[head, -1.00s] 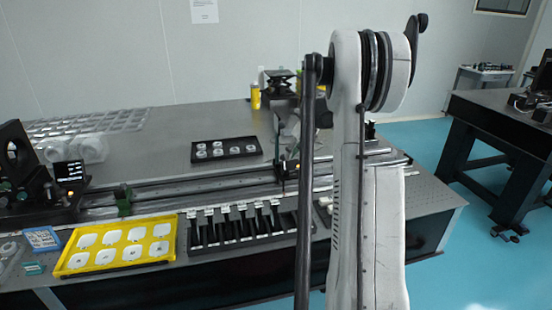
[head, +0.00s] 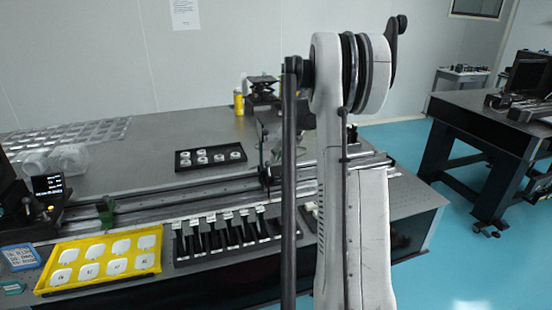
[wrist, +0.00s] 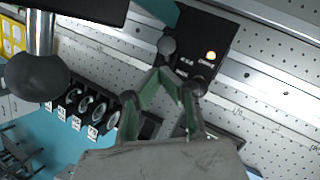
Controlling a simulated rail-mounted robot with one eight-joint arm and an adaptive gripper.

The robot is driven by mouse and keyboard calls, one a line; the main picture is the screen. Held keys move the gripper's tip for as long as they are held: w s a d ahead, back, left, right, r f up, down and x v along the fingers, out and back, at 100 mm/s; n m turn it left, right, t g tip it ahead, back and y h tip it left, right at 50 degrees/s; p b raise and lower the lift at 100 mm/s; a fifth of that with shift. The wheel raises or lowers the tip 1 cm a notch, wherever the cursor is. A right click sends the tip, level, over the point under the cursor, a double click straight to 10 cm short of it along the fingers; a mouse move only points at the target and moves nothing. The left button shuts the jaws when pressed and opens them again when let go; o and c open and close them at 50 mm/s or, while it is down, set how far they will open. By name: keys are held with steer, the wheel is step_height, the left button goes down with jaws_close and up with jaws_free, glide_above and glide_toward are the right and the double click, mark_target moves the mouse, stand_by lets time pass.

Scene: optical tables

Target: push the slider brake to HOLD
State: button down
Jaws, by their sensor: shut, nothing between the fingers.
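In the wrist view, the slider's black box (wrist: 212,32) sits on the metal rail, with a lit orange lamp and small white lettering that I cannot read surely. A grey round knob (wrist: 166,45) shows at its left edge; I cannot tell whether it is the brake's. My gripper (wrist: 167,73) is shut and empty, its green fingers meeting just below this knob. I cannot tell whether the tips touch it. In the head view, the slider (head: 268,176) is on the long rail, partly hidden by my arm. The brake's setting cannot be read.
A large dark ball on a metal rod (wrist: 36,78) stands at the left of the wrist view. In the head view, a rack of black holders (head: 225,240) and a yellow tray (head: 100,283) lie in front of the rail; a black tray (head: 210,166) lies behind it.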

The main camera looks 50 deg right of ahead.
steer(key=d+v, duration=0.1)
steer(key=v, duration=1.2)
steer(key=shift+w+p, duration=0.2)
steer(key=shift+p, duration=0.25)
steer(key=shift+d, duration=0.1)
steer(key=a+r+n+h, duration=0.1)
steer(key=a+r+n, duration=0.2)
steer(key=a+n, duration=1)
steer(key=a+r+n+h, duration=0.1)
steer(key=a+r+n, duration=0.3)
steer(key=a, duration=1.7)
steer(key=s+a+f+n+t, duration=0.1)
steer(key=s+a+f+n, duration=0.3)
steer(key=s+a+n, duration=0.5)
steer(key=s+a+f+n+t, duration=0.1)
steer(key=s+a+f+n, duration=0.4)
steer(key=s+a+n, duration=0.4)
steer(key=a+n, duration=0.1)
steer(key=a, duration=0.2)
steer(key=shift+n+t+h, duration=0.3)
steer(key=shift+n+h, duration=0.1)
